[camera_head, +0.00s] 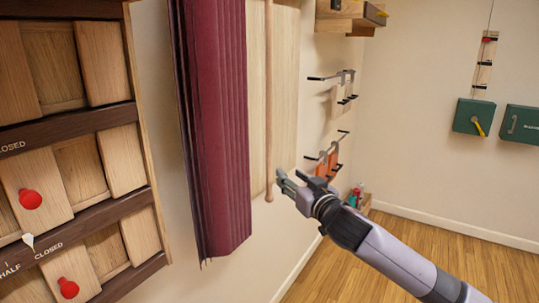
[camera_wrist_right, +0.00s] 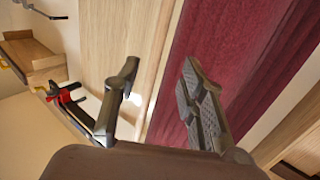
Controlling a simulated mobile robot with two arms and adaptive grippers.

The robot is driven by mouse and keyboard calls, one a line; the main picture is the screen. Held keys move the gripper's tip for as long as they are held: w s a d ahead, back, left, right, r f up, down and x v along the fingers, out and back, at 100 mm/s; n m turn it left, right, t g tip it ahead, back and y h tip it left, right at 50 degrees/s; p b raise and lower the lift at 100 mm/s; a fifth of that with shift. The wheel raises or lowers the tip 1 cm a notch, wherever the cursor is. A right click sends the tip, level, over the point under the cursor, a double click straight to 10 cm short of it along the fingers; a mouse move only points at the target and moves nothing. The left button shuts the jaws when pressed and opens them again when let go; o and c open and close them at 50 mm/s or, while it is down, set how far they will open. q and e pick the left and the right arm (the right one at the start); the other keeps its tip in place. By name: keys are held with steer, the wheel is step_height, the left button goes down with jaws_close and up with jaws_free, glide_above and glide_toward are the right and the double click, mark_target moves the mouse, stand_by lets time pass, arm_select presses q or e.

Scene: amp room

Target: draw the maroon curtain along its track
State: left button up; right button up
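The maroon curtain (camera_head: 215,130) hangs bunched in vertical folds against the wall, left of centre in the head view. It also crosses the right of the wrist view (camera_wrist_right: 215,40). A slim wooden rod (camera_head: 268,100) hangs just right of the curtain, its lower end free. My right gripper (camera_head: 283,181) is beside the rod's lower part, to its right. In the wrist view its two fingers (camera_wrist_right: 160,72) are spread apart, with pale wood behind the gap. I cannot tell whether the rod is between them. The curtain's track is out of view. My left gripper is not in view.
A wooden rack with sliding panels (camera_head: 65,100) and red knobs (camera_head: 30,199) stands at the left. Wall hooks with hanging tools (camera_head: 325,165) are behind my right gripper. Green cases (camera_head: 473,117) hang on the far wall. The wood floor (camera_head: 480,262) at right looks clear.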

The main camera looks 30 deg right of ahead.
mark_target(271, 159)
steer(key=w+p, duration=0.1)
steer(key=w, duration=0.3)
steer(key=w+p, duration=0.2)
steer(key=w, duration=0.3)
steer(key=w+p, duration=0.1)
steer(key=w, duration=0.3)
steer(key=shift+w+d+p, duration=0.25)
steer(key=shift+d+p, duration=0.05)
steer(key=shift+d, duration=0.1)
steer(key=shift+w, duration=0.6)
steer(key=shift+c, duration=0.6)
jaws_close()
